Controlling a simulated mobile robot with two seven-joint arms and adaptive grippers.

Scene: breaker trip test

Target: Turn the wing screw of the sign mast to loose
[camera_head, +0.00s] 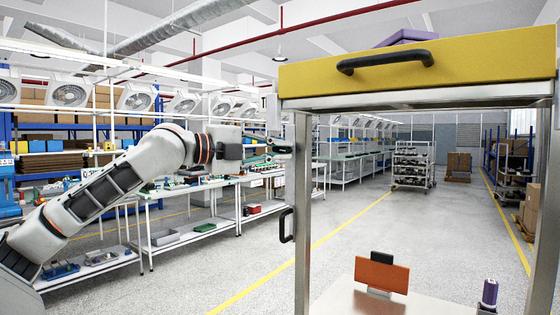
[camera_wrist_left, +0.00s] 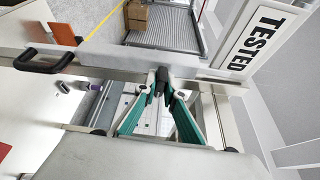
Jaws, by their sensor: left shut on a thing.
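My left gripper (camera_head: 284,147) reaches in from the left to the left post of a metal frame (camera_head: 303,200). In the left wrist view its two teal fingers (camera_wrist_left: 160,84) close from both sides on a small dark part, which I take for the wing screw (camera_wrist_left: 159,86). The fingers hide much of it, and its turn angle cannot be told. A white sign reading "TESTED" (camera_wrist_left: 262,38) shows at the upper right of the left wrist view, beside the frame's metal bar. My right gripper is not in view.
The frame has a yellow top panel (camera_head: 420,68) with a black handle (camera_head: 385,61) and another handle (camera_head: 286,225) on its left. Inside stand an orange plate (camera_head: 382,273) and a purple cylinder (camera_head: 489,293).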

